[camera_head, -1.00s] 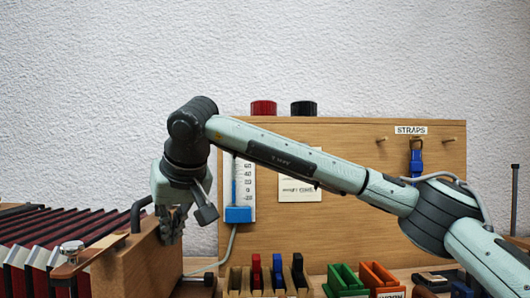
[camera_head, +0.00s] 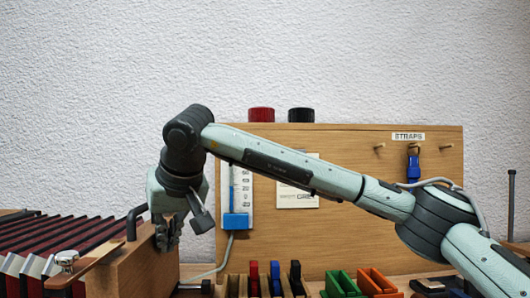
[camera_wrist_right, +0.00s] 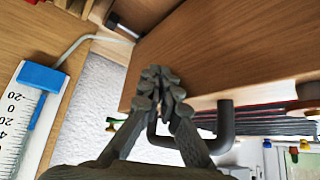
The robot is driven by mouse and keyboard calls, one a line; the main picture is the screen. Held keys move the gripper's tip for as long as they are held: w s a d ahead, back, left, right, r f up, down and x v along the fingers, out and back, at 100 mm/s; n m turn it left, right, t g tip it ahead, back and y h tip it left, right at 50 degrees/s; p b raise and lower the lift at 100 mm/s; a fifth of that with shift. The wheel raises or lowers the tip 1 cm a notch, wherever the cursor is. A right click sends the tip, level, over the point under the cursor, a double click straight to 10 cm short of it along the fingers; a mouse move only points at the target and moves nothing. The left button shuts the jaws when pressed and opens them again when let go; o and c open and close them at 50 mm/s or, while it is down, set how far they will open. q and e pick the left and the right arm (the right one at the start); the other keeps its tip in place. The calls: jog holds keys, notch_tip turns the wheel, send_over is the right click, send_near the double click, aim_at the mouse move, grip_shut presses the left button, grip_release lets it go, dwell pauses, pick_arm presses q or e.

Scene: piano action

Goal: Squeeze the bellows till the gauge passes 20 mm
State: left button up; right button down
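The bellows (camera_head: 50,232), dark red with folds, lie at the left in the head view. Their wooden end board (camera_head: 135,268) carries a black handle (camera_head: 131,224), which also shows in the wrist view (camera_wrist_right: 226,125). My right gripper (camera_head: 168,242) is at the right side of this board. Its fingers (camera_wrist_right: 160,85) are together in the wrist view, apparently against the board; contact is unclear. The gauge (camera_head: 240,192), white with a blue base, hangs on the backboard, partly behind my right arm. Its scale also shows in the wrist view (camera_wrist_right: 12,125); the exact level is unreadable. My left gripper is out of view.
A wooden backboard (camera_head: 370,230) stands behind, with a blue strap (camera_head: 413,165) on a peg. Low holders with red, blue, black, green (camera_head: 340,283) and orange (camera_head: 376,282) pieces line its foot. A grey hose runs below the gauge.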

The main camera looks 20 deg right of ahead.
pick_arm(q)
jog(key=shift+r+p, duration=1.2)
jog(key=shift+p, duration=0.05)
dwell(6.8)
